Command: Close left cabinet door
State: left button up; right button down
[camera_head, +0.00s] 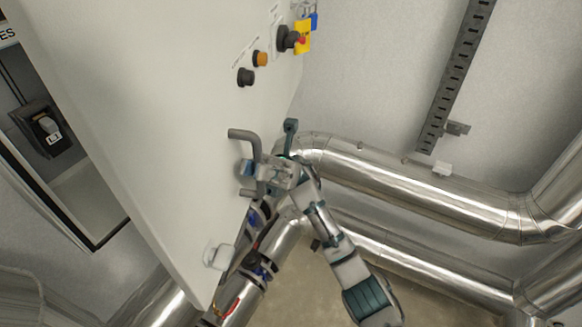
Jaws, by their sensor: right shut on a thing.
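The cabinet door (140,110) is a large white panel that fills the left and middle of the tilted head view. It stands open, with part of the cabinet interior showing at its left. A grey bent handle (245,136) sticks out near the door's right edge. My right gripper (254,171) is shut on the handle, and its arm reaches in from the lower right. The fingers partly hide the handle's middle. My left gripper is not in view.
Dark and orange knobs (260,58) and a red-yellow switch (303,38) sit on the door's upper part. A dark box marked L1 (45,128) is at the left. Shiny insulated pipes (420,190) run behind my right arm. A slotted rail (456,75) is on the wall.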

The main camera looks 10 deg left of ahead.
jog(key=shift+w+a+r+y, duration=0.15)
jog(key=shift+a+r+y, duration=0.1)
jog(key=shift+a+y, duration=0.2)
jog(key=shift+a, duration=0.1)
jog(key=c, duration=1.2)
grip_release()
jog(key=shift+w+a, duration=0.1)
jog(key=shift+o, duration=0.2)
jog(key=shift+w+f, duration=0.2)
jog(key=shift+w, duration=0.1)
jog(key=shift+s, duration=0.1)
jog(key=a+v, duration=0.1)
jog(key=v, duration=0.6)
jog(key=shift+w+d+f, duration=0.3)
jog(key=shift+d, duration=0.15)
